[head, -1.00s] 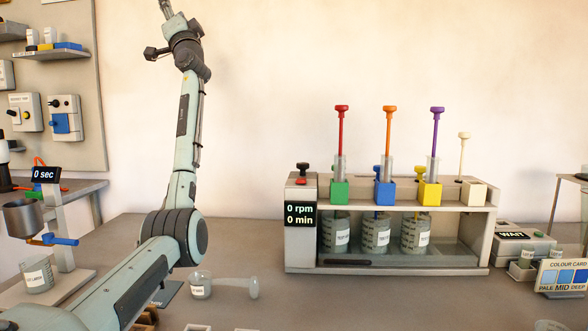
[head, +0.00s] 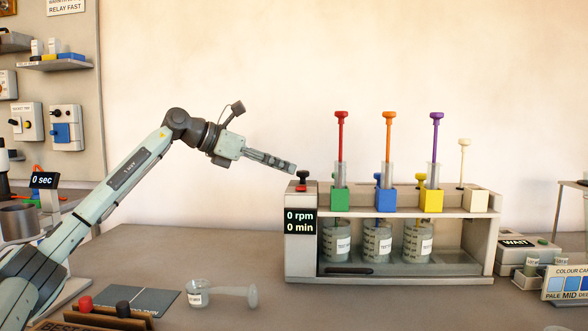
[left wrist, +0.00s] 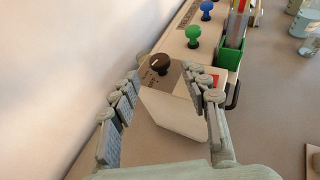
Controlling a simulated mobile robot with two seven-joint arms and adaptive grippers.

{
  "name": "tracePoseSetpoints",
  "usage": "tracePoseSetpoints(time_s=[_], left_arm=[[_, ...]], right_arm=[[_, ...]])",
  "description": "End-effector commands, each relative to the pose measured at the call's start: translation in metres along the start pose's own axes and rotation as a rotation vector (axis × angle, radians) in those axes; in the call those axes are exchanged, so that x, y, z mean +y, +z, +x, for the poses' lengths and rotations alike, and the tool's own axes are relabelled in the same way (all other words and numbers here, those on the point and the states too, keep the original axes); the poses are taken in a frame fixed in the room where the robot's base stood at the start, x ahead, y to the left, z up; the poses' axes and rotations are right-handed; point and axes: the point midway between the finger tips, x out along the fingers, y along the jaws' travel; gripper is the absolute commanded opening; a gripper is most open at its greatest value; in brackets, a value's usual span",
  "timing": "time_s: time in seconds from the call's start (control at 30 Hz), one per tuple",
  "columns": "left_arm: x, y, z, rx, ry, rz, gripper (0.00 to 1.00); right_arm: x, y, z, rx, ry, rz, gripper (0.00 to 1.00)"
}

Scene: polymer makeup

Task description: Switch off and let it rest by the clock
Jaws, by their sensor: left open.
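The stirring rack (head: 305,270) stands on the bench, its display (head: 300,221) reading 0 rpm and 0 min. A dark knob (head: 303,176) is on top of its left end, with something red beside it. My left gripper (head: 291,167) reaches in from the left, just up and left of this knob. In the left wrist view the open, empty fingers (left wrist: 167,80) frame the rack's end, and the dark knob (left wrist: 160,63) shows between the fingertips, seemingly untouched. Three labelled beakers (head: 336,243) stand in the rack. A separate display (head: 44,180) at the left reads 0 sec. My right gripper is not in view.
Red, orange and purple plungers (head: 388,118) rise from the rack's coloured blocks. A WAIT box (head: 520,245) and a colour card (head: 566,285) are at the right.

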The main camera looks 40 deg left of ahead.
Motion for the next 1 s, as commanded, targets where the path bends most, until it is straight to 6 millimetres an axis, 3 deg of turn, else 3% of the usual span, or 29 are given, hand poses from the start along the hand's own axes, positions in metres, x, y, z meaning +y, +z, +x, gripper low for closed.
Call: tracePoseSetpoints(time_s=[0.1,0.3,0.63,1.0], left_arm=[[-0.001,0.002,0.02,-0.003,-0.003,-0.002,0.46],[0.0,0.002,0.04,-0.004,0.0,-0.002,0.46],[0.0,0.001,0.043,-0.004,0.001,-0.002,0.45],[0.0,0.001,0.043,-0.004,0.001,-0.002,0.0]], right_arm=[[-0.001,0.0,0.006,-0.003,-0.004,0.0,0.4],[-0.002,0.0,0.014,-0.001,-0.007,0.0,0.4],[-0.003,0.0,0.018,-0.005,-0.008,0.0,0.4],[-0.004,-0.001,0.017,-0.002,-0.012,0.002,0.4]])
